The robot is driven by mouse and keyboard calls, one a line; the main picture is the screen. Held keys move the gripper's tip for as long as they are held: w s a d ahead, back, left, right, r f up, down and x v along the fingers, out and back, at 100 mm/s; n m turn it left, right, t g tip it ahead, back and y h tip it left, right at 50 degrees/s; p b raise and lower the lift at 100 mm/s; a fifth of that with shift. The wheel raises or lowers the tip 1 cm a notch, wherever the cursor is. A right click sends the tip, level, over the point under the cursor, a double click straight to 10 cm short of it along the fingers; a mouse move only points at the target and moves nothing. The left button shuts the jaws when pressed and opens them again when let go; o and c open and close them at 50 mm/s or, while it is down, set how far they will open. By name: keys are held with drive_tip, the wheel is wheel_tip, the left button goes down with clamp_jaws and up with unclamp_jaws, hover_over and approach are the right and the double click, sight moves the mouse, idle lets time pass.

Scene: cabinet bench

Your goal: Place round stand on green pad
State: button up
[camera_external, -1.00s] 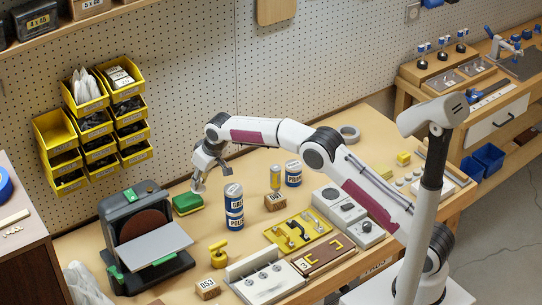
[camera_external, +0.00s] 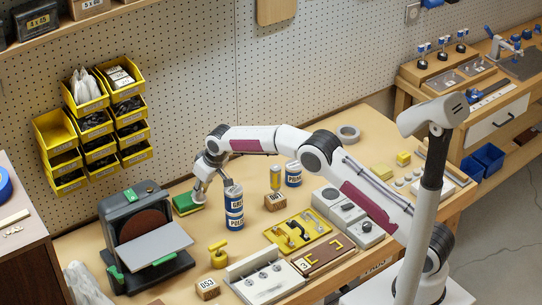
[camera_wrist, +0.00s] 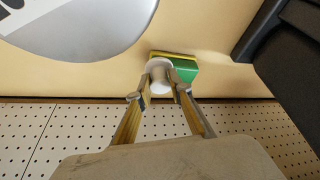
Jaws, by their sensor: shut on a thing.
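The green pad (camera_external: 184,204), a green block with a yellow layer, lies on the bench left of the tall can. It also shows in the wrist view (camera_wrist: 184,72). My gripper (camera_external: 201,187) is shut on the round stand (camera_external: 198,197), a small pale, white-topped piece, at the pad's right end. In the wrist view my gripper (camera_wrist: 163,80) has a finger on each side of the round stand (camera_wrist: 159,65), which overlaps one end of the pad in the picture. I cannot tell whether the stand touches the pad. The fingers hide part of it.
A tall blue-and-white can (camera_external: 234,207) stands close to the right of my gripper; its silver top (camera_wrist: 85,25) looms in the wrist view. A dark sander (camera_external: 140,235) stands left of the pad. A yellow piece (camera_external: 218,250) and wooden blocks sit in front.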

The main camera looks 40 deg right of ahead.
drive_tip(key=shift+f, duration=0.1)
drive_tip(key=o, duration=0.9)
drive_tip(key=shift+c, duration=0.2)
drive_tip(key=v, duration=1.2)
drive_tip(key=shift+d+r, duration=0.15)
drive_tip(key=shift+r, duration=0.1)
idle(0.4)
